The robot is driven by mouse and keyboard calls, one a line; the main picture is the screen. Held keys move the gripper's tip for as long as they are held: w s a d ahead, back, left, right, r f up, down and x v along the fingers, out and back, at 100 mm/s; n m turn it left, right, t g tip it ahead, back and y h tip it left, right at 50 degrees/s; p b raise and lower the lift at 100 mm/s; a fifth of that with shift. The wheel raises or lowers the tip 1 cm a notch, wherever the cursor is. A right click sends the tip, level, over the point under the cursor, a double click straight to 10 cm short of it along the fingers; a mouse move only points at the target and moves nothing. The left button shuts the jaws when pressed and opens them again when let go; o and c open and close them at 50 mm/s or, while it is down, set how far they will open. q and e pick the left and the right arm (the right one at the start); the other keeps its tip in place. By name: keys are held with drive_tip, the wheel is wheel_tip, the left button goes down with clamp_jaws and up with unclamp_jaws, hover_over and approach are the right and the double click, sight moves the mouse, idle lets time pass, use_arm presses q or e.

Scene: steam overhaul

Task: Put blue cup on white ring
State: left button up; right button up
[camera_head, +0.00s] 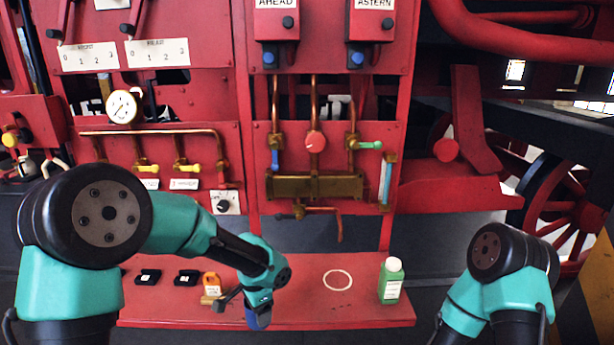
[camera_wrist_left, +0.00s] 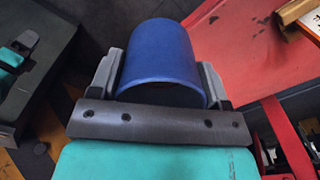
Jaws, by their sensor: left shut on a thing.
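The blue cup (camera_wrist_left: 160,55) is between the two fingers of my left gripper (camera_wrist_left: 158,78), which is shut on it. In the head view the cup (camera_head: 258,318) shows below my left gripper (camera_head: 258,303), near the front edge of the red shelf. The white ring (camera_head: 338,280) lies flat on the red shelf, to the right of the cup, and nothing is on it. My right arm (camera_head: 505,270) shows at the lower right, but its gripper is out of view.
A green bottle with a white cap (camera_head: 391,280) stands right of the ring. An orange item (camera_head: 211,283) and two black items (camera_head: 148,277) (camera_head: 187,277) sit on the shelf at left. Copper pipes and a brass manifold (camera_head: 315,186) hang above the shelf's back.

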use_arm(q)
drive_tip(key=w+a+n, duration=0.3)
drive_tip(key=a+n, duration=0.4)
drive_tip(key=a, duration=0.1)
drive_tip(key=shift+w+r+n, duration=0.35)
drive_tip(key=shift+r+n, duration=0.05)
drive_tip(key=shift+r, duration=0.05)
